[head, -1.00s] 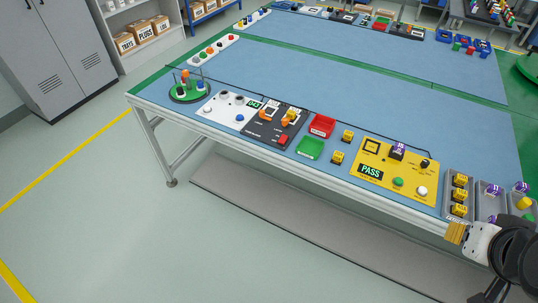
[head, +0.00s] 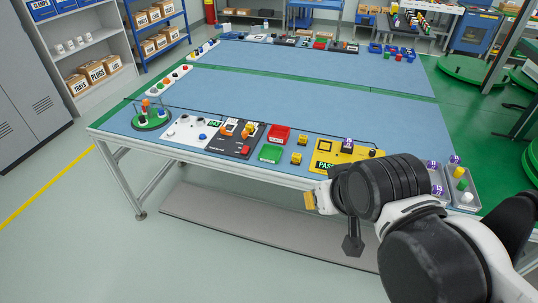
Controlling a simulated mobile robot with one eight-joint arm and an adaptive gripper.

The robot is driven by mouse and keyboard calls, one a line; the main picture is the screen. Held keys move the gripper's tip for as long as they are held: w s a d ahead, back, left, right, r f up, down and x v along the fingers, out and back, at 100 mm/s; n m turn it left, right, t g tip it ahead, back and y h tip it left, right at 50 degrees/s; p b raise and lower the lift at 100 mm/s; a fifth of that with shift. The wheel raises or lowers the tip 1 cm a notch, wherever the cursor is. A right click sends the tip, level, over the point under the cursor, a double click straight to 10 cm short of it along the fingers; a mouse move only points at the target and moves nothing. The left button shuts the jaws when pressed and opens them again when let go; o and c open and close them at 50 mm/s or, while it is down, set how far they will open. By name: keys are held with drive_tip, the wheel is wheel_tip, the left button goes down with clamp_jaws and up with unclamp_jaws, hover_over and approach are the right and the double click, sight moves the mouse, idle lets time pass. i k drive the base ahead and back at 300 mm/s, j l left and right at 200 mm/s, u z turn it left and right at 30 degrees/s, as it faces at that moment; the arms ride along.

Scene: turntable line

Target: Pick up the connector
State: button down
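Two small yellow blocks with dark marks lie on the blue table, one near the red tray (head: 303,139) and one near the green tray (head: 296,158). Which piece is the connector, I cannot tell for sure. A purple-topped piece (head: 348,145) sits on the yellow test panel (head: 335,151), which is partly hidden by my arm. My gripper (head: 312,200) is in front of the table's near edge, below the panel. A yellow-tan part shows at its tip; whether it is a finger or something held is unclear. Its opening is not visible.
A red tray (head: 279,133), a green tray (head: 271,153), a black panel (head: 237,138) and a white panel (head: 188,131) line the near edge. A round green stand (head: 152,117) is at left. Grey trays (head: 466,205) with small pieces are at right. The table's middle is clear.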

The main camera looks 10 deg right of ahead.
sight(348, 143)
drive_tip(key=i+z, duration=0.25)
drive_tip(key=z, duration=0.15)
drive_tip(key=i+z, duration=0.2)
drive_tip(key=z, duration=0.15)
drive_tip(key=i+j+z, duration=0.15)
drive_tip(key=z, duration=0.25)
drive_tip(key=i+j+z, duration=0.2)
drive_tip(key=z, duration=0.2)
drive_tip(key=i, duration=0.05)
